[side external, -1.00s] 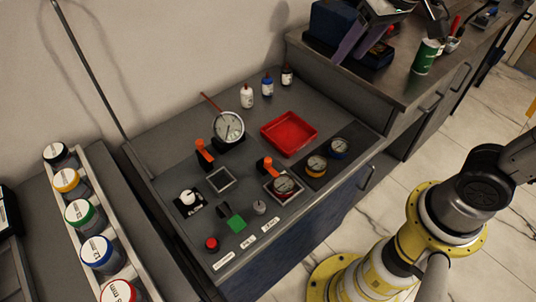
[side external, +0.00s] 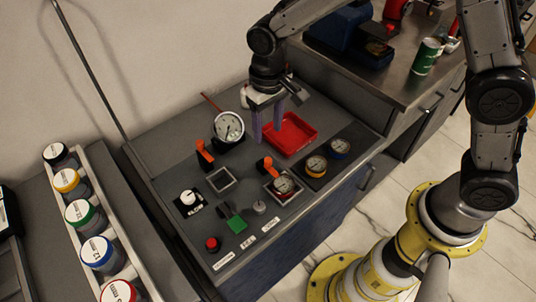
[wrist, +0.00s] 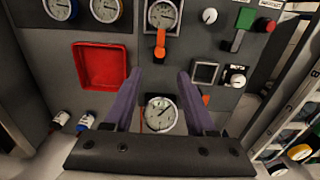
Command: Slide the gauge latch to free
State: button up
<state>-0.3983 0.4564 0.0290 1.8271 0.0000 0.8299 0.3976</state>
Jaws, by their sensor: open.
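An orange latch handle (side external: 267,164) stands beside a round gauge (side external: 283,185) in a square mount on the grey panel. In the wrist view the orange handle (wrist: 160,44) lies just below that gauge (wrist: 163,14). A second orange lever (side external: 205,153) stands farther left, by an empty square frame (side external: 221,180); in the wrist view my finger partly hides it. My gripper (side external: 267,141) is open and empty, pointing down above the panel between the large white gauge (side external: 228,126) and the red tray. In the wrist view my fingertips (wrist: 160,75) are apart, short of the orange handle.
The red tray (side external: 292,134) lies close to my fingers. Two more gauges (side external: 315,165) sit on a dark plate to the right. A white knob (side external: 188,198), green block (side external: 237,224) and red button (side external: 212,243) are toward the front left. Jars (side external: 79,213) stand in a rack at left.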

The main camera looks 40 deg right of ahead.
aim_at(268, 159)
notch_tip(268, 159, down, 11)
jog(key=shift+r, duration=0.2)
jog(key=shift+c, duration=0.2)
grip_shut()
